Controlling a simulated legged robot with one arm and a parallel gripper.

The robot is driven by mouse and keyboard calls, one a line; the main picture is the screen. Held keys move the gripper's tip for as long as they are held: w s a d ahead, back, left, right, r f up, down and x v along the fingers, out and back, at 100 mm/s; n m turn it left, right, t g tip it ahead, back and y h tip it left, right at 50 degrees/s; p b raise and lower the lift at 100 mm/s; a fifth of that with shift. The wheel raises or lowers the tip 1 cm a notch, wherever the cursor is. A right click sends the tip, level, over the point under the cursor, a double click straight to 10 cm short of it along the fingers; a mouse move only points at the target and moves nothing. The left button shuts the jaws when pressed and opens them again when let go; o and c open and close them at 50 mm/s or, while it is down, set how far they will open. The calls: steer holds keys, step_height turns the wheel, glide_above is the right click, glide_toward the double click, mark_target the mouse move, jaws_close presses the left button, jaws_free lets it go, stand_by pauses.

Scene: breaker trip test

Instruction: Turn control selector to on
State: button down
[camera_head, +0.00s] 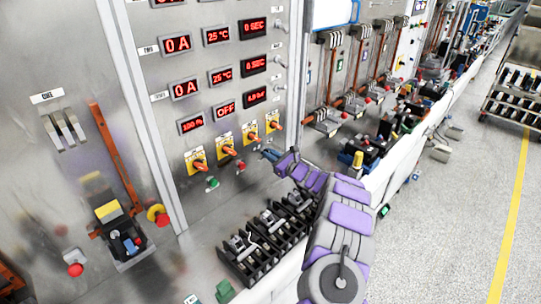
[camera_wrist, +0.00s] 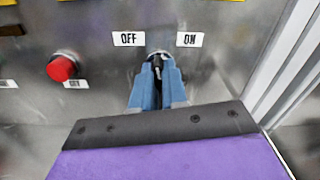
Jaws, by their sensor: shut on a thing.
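The control selector (camera_wrist: 157,60) is a small dark knob on the grey metal panel in the wrist view. It sits between an OFF label (camera_wrist: 129,39) on its left and an ON label (camera_wrist: 189,40) on its right. My gripper (camera_wrist: 158,82) has its two blue fingers closed around the knob, one on each side. The fingers hide most of the knob, and I cannot tell which label it points to. In the head view my gripper (camera_head: 270,155) reaches the panel just right of a red button, and it hides the selector there.
The red button (camera_wrist: 62,68) sits left of the selector in the wrist view. Orange rotary switches (camera_head: 228,151) and red digital displays (camera_head: 224,76) are above in the head view. Open grey floor (camera_head: 440,220) lies to the right.

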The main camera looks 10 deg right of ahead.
steer(key=m+p, duration=0.1)
steer(key=m, duration=1)
steer(key=shift+f+p, duration=0.1)
steer(key=shift+p, duration=0.2)
stand_by(0.4)
steer(key=c, duration=1.2)
jaws_free()
steer(key=shift+w+d, duration=0.1)
steer(key=shift+w, duration=0.1)
steer(key=shift+o, duration=0.2)
steer(key=shift+s, duration=0.1)
steer(key=shift+s, duration=0.1)
steer(key=p+v, duration=0.1)
steer(key=v, duration=1.6)
steer(key=shift+d+p, duration=0.2)
steer(key=shift+p, duration=0.2)
